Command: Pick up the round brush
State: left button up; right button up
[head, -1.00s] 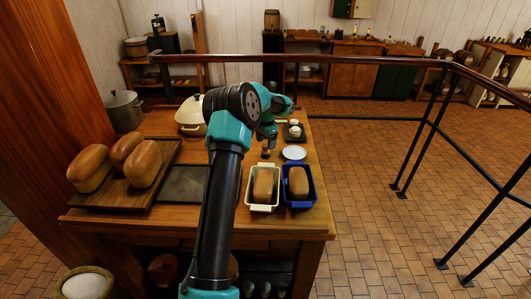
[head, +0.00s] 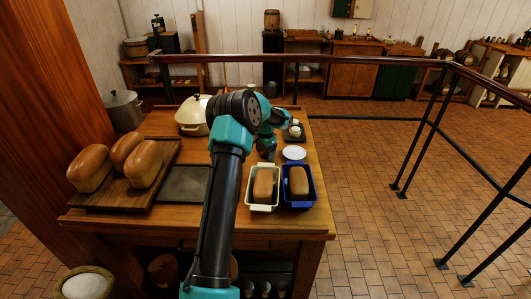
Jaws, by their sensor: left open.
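I cannot make out the round brush; it may be hidden behind my left arm or too small to tell. My left gripper (head: 267,153) is over the right part of the wooden table (head: 160,222), behind the two loaf tins and left of a small white plate (head: 293,153). Its jaws are open, and its fingertips are small and partly hidden by my own arm. I see nothing held in it. My right gripper is not in view.
A cream tin (head: 251,206) and a blue tin (head: 312,200) each hold a loaf. Several loaves lie on a wooden board (head: 120,193) beside a dark slab (head: 184,186). A cream pot (head: 191,123) and a dark tray with white cups (head: 295,131) stand further back. A rail (head: 350,60) runs behind.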

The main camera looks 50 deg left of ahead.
pick_arm(q)
jog(key=shift+c, duration=0.4)
jog(key=c, duration=0.9)
jog(key=shift+c, duration=0.2)
notch_tip(320, 180, up, 10)
jog(key=shift+r, duration=0.1)
dwell(0.4)
